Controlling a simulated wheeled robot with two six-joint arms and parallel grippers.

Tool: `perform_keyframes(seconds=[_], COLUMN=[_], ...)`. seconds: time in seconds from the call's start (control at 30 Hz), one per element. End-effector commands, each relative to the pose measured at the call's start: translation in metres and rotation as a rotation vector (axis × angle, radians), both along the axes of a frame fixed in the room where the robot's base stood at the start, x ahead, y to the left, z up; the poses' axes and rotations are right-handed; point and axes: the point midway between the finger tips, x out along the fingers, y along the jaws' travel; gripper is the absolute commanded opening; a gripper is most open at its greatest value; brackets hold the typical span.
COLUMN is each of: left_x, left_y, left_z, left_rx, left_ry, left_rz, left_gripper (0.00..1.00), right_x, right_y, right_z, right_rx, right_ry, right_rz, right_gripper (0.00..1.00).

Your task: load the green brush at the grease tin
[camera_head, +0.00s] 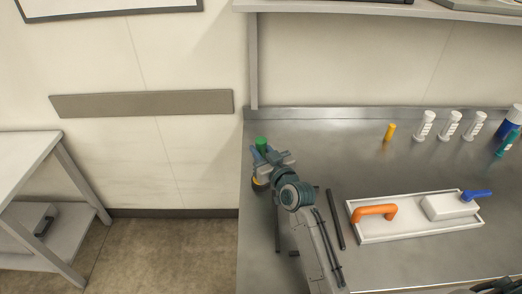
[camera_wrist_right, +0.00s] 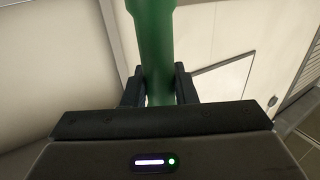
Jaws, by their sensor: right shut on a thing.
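The green brush (camera_head: 261,142) stands upright in my right gripper (camera_head: 266,159), above the left edge of the steel counter. In the right wrist view its green handle (camera_wrist_right: 154,45) runs between the two dark fingers of the right gripper (camera_wrist_right: 158,84), which are shut on it. A small round tin with a yellowish band (camera_head: 259,184), apparently the grease tin, shows just below the gripper and is mostly hidden by it. The brush's lower end is hidden, so I cannot tell whether it touches the tin.
A white tray (camera_head: 402,236) with an orange handle (camera_head: 375,212) and a blue-levered white block (camera_head: 449,206) lies to the right. Dark rods (camera_head: 335,219) lie beside my arm. A yellow cylinder (camera_head: 389,132) and several white tubes stand at the back. The counter's middle is clear.

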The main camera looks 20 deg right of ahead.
Motion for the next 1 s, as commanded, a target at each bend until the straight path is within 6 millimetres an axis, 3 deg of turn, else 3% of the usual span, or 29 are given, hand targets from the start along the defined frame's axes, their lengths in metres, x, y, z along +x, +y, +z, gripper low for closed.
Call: perform_keyframes(seconds=[1.0], left_x=[0.0], left_y=[0.001], left_z=[-0.009], left_rx=[0.001], left_ry=[-0.001], left_rz=[0.0], left_gripper=[0.36], right_x=[0.0], right_y=[0.0], right_z=[-0.01], right_rx=[0.0], right_ry=[0.0], right_rz=[0.0], right_gripper=[0.02])
